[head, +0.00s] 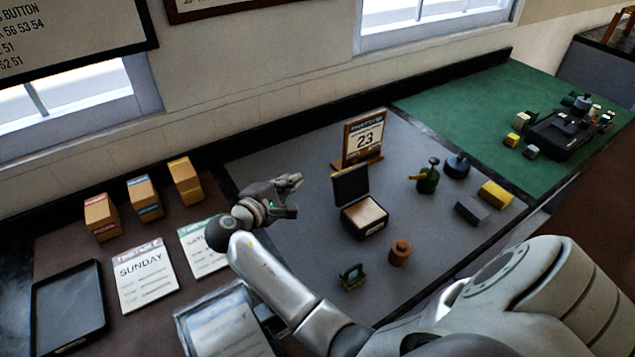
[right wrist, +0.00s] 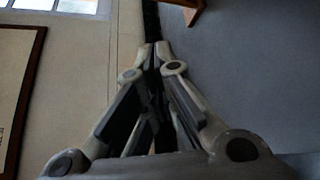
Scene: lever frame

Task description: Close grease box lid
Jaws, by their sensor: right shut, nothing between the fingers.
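The grease box (head: 363,218) is a small dark box with a pale tan inside, standing on the grey mat in the head view. Its dark lid (head: 350,186) stands open, upright at the back left edge of the box. My right gripper (head: 292,184) is to the left of the lid, apart from it, above the mat. In the right wrist view its fingertips (right wrist: 154,50) meet with nothing between them. The box and lid do not show in the right wrist view. My left gripper is not in view.
A calendar stand (head: 363,140) is behind the box. A brown weight-like piece (head: 400,253) and a small green item (head: 352,276) are in front. A green oil can (head: 428,178) is to the right. The mat between gripper and lid looks clear.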

